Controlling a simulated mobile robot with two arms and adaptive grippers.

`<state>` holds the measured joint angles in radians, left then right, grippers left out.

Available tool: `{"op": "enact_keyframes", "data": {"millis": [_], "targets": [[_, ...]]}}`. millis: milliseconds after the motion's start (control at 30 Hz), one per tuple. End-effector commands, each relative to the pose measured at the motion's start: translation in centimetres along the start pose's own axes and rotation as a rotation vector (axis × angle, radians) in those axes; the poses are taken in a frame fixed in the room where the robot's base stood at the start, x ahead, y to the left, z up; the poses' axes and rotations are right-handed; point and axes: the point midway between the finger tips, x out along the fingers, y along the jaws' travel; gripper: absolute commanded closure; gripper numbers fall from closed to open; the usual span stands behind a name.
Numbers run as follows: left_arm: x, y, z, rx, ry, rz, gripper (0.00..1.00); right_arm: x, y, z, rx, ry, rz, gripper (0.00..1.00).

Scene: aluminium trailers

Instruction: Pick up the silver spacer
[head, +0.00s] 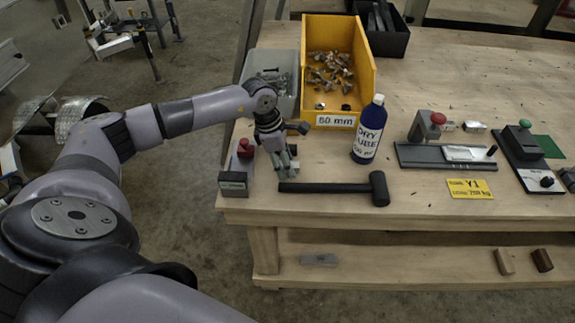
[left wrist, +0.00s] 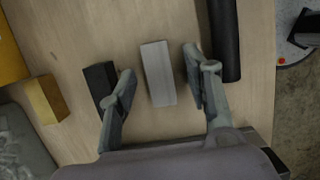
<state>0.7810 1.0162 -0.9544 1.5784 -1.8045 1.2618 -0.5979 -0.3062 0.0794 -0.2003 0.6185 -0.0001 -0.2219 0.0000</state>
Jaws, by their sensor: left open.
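The silver spacer (left wrist: 158,73), a light grey rectangular block, lies on the bench in the left wrist view. My left gripper (left wrist: 166,80) is open, with one finger on each side of it and a visible gap to both. In the head view my left gripper (head: 287,165) points down at the bench above the hammer handle. There the spacer cannot be made out behind the fingers. My right gripper is not in view.
A dark block (left wrist: 101,82) sits close beside the left-hand finger, with a yellowish block (left wrist: 47,99) beyond. The black hammer (head: 325,187) lies close by. The yellow bin (head: 368,75), blue bottle (head: 368,130) and red-knobbed fixture (head: 234,178) stand around.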

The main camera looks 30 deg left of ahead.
Motion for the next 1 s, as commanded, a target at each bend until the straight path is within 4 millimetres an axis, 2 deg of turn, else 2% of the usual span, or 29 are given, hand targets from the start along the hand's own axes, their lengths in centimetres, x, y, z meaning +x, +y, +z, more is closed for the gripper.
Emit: {"op": "enact_keyframes", "data": {"millis": [67, 700, 1000], "targets": [[-0.03, 0.01, 0.01, 0.0, 0.0, 0.0, 0.58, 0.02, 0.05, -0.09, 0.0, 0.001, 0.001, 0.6], [-0.09, 0.02, 0.02, 0.0, 0.0, 0.001, 1.0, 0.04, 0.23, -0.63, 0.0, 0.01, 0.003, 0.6], [-0.19, 0.04, 0.06, 0.0, -0.001, 0.001, 1.0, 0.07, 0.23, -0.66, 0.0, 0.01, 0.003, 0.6]]}}
